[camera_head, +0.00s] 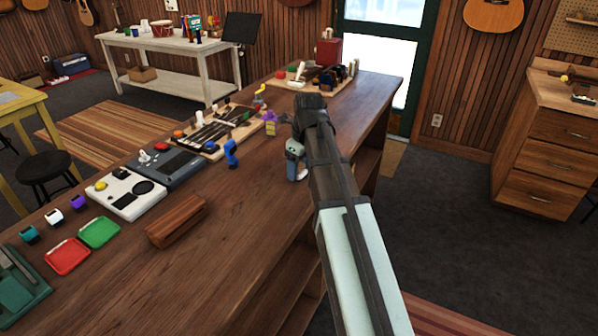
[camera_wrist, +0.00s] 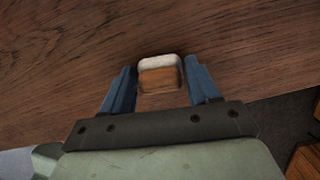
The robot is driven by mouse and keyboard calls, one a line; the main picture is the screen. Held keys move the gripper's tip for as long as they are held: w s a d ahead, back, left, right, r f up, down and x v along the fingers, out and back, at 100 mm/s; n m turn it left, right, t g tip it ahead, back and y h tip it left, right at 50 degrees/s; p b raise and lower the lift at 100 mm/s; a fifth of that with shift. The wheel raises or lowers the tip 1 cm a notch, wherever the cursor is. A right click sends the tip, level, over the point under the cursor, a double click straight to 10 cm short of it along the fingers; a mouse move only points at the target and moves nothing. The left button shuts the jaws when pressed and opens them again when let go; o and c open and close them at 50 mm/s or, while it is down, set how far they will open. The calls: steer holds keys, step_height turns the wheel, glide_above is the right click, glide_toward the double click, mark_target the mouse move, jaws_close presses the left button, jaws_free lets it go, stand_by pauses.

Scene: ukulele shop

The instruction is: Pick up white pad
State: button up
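A small block with a white pad (camera_wrist: 158,62) on its far side and an orange-brown, wood-like near part (camera_wrist: 160,80) lies on the dark wooden counter in the wrist view. My gripper (camera_wrist: 159,70) is open, with its two blue fingers on either side of the block. A narrow gap seems to show at each side, and I cannot tell whether either finger touches. In the head view my gripper (camera_head: 295,172) is low over the counter's right part, and I cannot make out the block there.
A wooden block (camera_head: 176,222), a white device (camera_head: 126,192), a dark device (camera_head: 168,168), and red (camera_head: 68,257) and green (camera_head: 99,232) trays stand to the left. A blue clamp-like object (camera_head: 231,153) is nearer. The counter's right edge is close to my arm.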

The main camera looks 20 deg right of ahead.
steer(key=c, duration=0.7)
steer(key=shift+o, duration=0.2)
steer(key=shift+r, duration=0.15)
